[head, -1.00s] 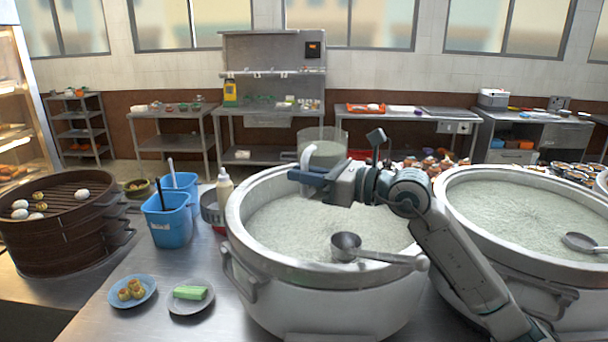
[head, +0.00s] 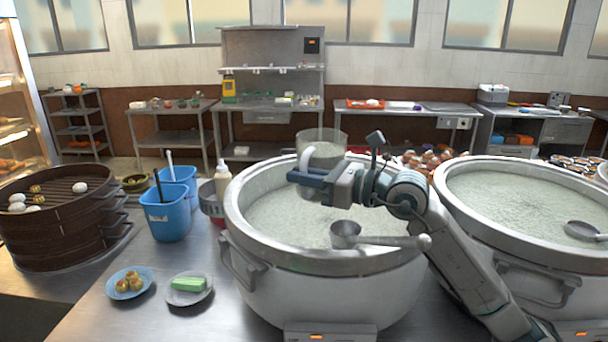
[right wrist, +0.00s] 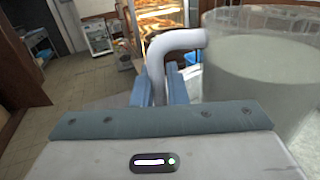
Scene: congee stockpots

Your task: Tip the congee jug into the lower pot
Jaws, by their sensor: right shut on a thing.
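The congee jug (head: 327,153) is clear, with pale congee inside and a white handle. It looks about upright at the far rim of the left pot (head: 300,262). My right gripper (head: 308,177) is shut on the jug's handle, and its arm reaches over that pot from the right. In the right wrist view, the handle (right wrist: 178,42) runs between the blue fingers (right wrist: 160,88), with the jug (right wrist: 258,85) to the right. The left pot and the right pot (head: 535,262) both hold pale congee. I cannot tell which one is lower. My left gripper is out of view.
A ladle (head: 375,240) lies across the left pot's near rim, and another ladle (head: 582,231) rests in the right pot. Blue buckets (head: 168,217), a squeeze bottle (head: 223,184), two small plates (head: 188,299) and a steamer (head: 60,235) stand to the left.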

